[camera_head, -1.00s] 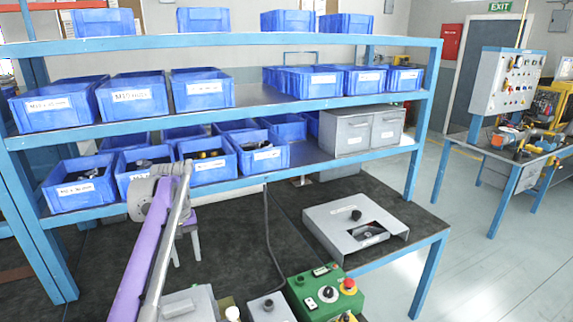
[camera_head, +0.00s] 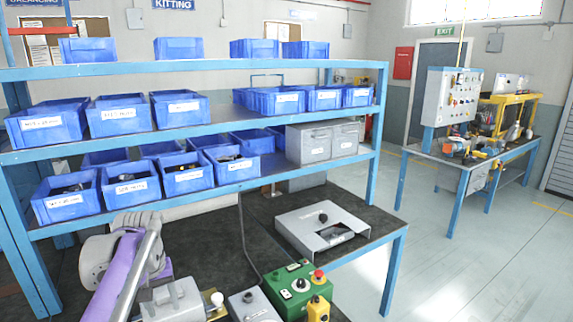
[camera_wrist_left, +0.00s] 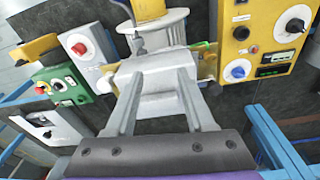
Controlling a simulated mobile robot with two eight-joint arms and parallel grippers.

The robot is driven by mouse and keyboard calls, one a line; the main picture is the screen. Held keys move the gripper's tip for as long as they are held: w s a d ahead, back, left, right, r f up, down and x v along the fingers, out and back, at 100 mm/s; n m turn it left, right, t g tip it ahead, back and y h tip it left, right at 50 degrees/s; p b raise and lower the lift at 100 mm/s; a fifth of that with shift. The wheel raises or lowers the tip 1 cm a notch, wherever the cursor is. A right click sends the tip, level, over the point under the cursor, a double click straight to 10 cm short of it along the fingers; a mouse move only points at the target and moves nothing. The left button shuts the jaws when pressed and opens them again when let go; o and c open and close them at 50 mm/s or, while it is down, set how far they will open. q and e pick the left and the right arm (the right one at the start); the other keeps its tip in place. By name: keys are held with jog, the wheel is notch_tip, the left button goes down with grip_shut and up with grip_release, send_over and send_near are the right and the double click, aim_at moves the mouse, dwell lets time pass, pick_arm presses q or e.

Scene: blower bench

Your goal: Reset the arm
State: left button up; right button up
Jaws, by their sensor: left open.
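My left arm (camera_head: 121,276), with a grey joint and a purple link, comes in at the lower left of the head view, in front of the shelf. In the left wrist view my left gripper (camera_wrist_left: 158,78) has its two grey fingers spread apart, with nothing seen held between them. A light grey box-shaped unit (camera_wrist_left: 157,70) lies beyond the fingertips; I cannot tell whether they touch it. In the head view the fingers are largely hidden by the arm. My right gripper is in neither view.
A blue-framed shelf (camera_head: 222,132) holds several labelled blue bins. On the dark bench stand a grey slotted plate (camera_head: 318,228), a green control box (camera_head: 290,287) and a grey switch box (camera_head: 253,305). A second bench (camera_head: 482,166) stands at the right, with open floor between.

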pick_arm(q)
jog(key=s+d+f+m+t, duration=0.2)
jog(key=s+d+f, duration=0.3)
jog(key=s, duration=0.5)
jog(key=s+d+f+m+t, duration=0.2)
jog(key=s+d+f, duration=0.3)
jog(key=s+f, duration=0.3)
jog(key=s, duration=0.3)
jog(key=shift+m, duration=0.3)
jog(key=shift+d+f, duration=0.1)
jog(key=shift+d, duration=0.05)
